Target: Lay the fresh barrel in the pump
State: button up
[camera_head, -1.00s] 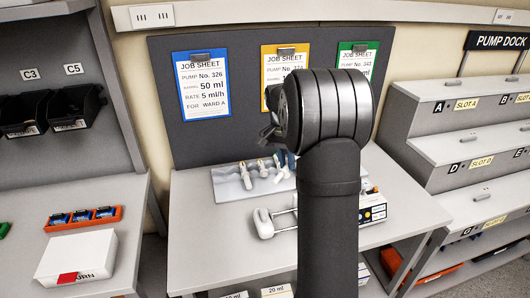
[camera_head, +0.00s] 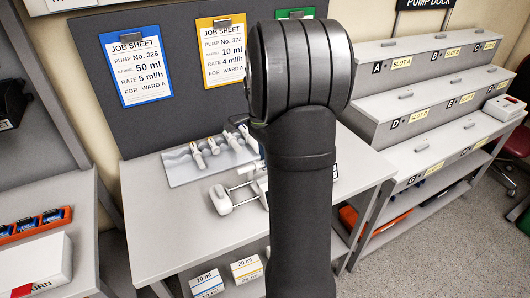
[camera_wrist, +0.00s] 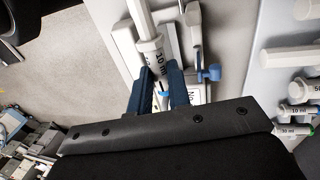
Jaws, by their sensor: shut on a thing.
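In the wrist view my gripper (camera_wrist: 160,82) has its blue fingers shut on a white barrel (camera_wrist: 148,42) marked 10 ml. The barrel lies over or close above the white pump (camera_wrist: 122,38), which has a blue lever (camera_wrist: 211,73) at its side and a partly hidden "No" label. I cannot tell whether the barrel touches the pump. In the head view the pump (camera_head: 222,200) lies on the bench, its white end part and rods showing left of my arm.
A grey rack (camera_head: 180,168) with several white barrels lies behind the pump. Job sheets hang on the board; the yellow one (camera_head: 222,52) reads pump 374, 10 ml. The stepped pump dock (camera_head: 420,95) stands right. The bench's front left (camera_head: 150,245) is clear.

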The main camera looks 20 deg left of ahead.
jog(key=shift+f, duration=3.35)
jog(key=shift+s+d+f, duration=0.15)
jog(key=shift+s+f, duration=0.05)
jog(key=shift+f, duration=0.45)
jog(key=o, duration=0.8)
jog(key=shift+c, duration=0.2)
jog(key=shift+o, duration=0.4)
jog(key=shift+w+r, duration=0.15)
jog(key=shift+r, duration=3.55)
jog(key=shift+f, duration=2.8)
